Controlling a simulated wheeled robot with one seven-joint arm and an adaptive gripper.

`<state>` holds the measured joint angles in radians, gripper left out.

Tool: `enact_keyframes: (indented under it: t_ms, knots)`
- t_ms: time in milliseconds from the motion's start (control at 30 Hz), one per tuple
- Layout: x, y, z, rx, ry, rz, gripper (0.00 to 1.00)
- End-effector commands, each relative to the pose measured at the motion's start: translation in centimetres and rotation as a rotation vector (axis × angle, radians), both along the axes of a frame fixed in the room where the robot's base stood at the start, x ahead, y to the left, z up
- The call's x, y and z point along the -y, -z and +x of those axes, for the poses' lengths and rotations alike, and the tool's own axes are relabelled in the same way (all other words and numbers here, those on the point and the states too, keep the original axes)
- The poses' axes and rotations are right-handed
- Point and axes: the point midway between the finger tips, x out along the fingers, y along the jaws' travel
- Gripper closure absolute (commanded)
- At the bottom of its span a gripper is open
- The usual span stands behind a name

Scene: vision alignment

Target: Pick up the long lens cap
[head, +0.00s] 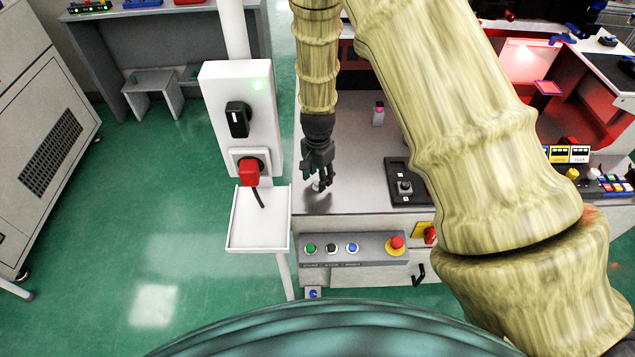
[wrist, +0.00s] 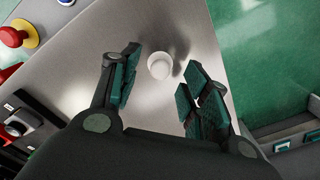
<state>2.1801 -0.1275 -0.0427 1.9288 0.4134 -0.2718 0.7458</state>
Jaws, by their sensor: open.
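A small white round piece (wrist: 160,67), which looks like the lens cap, stands on the grey metal table in the wrist view. It lies between and slightly beyond the fingertips of my gripper (wrist: 158,88), which is open and empty. The fingers are on either side of it and do not appear to touch it. In the head view my gripper (head: 319,178) points down over the left part of the tabletop, with the white piece (head: 317,186) just under it, partly hidden by the fingers. Its length is hard to tell from above.
The table (head: 345,200) carries a black joystick box (head: 404,188) at right and a small pinkish-white item (head: 378,115) farther back. A button panel (head: 352,248) with a red emergency stop (head: 396,242) runs along the front. A white post with a tray (head: 258,245) stands at left.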

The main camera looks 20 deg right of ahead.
Motion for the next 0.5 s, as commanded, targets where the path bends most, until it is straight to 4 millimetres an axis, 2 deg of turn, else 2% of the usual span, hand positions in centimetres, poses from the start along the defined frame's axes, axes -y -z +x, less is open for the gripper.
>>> enact_keyframes:
  t_ms: [200,500]
  knots:
    - [0.0,1.7,0.0,0.0,0.0,0.001,0.54]
    - [0.0,2.0,0.0,0.0,0.0,0.0,0.54]
